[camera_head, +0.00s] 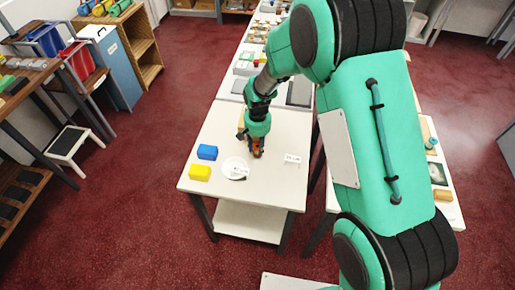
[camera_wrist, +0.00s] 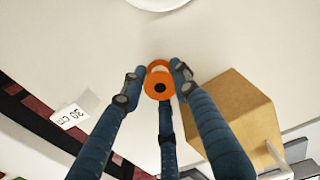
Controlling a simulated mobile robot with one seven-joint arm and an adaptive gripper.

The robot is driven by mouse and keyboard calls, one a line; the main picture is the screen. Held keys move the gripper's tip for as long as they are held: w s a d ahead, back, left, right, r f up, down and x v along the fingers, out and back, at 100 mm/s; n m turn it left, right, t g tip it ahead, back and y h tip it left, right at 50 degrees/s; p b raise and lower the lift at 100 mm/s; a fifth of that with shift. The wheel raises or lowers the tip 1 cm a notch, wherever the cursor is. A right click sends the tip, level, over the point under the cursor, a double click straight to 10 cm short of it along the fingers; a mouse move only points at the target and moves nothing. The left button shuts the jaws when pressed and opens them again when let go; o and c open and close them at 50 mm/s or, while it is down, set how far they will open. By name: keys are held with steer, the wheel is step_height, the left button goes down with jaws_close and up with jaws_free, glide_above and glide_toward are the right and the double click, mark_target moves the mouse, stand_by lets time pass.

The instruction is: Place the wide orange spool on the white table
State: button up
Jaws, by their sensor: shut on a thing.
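The orange spool (camera_head: 257,153) is mostly hidden by my gripper (camera_head: 257,146) in the head view. In the wrist view the spool (camera_wrist: 158,87) shows a round orange end with a dark centre. The blue fingers of my gripper (camera_wrist: 156,84) close around it from several sides. The white table (camera_head: 250,198) lies below; its pale top (camera_wrist: 225,45) fills much of the wrist view. The spool is at or just above the tabletop; I cannot tell whether it touches.
A blue block (camera_head: 207,152), a yellow block (camera_head: 200,173) and a white disc (camera_head: 234,168) stand left of my gripper. A label card (camera_head: 292,159) stands to the right. A tan box (camera_wrist: 243,120) is close beside the fingers. The table's front part is clear.

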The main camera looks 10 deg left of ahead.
steer(key=shift+f, duration=0.15)
steer(key=o, duration=1)
steer(key=shift+c, duration=0.2)
step_height(320, 180, up, 12)
steer(key=p, duration=0.3)
stand_by(0.5)
steer(key=shift+r, duration=0.2)
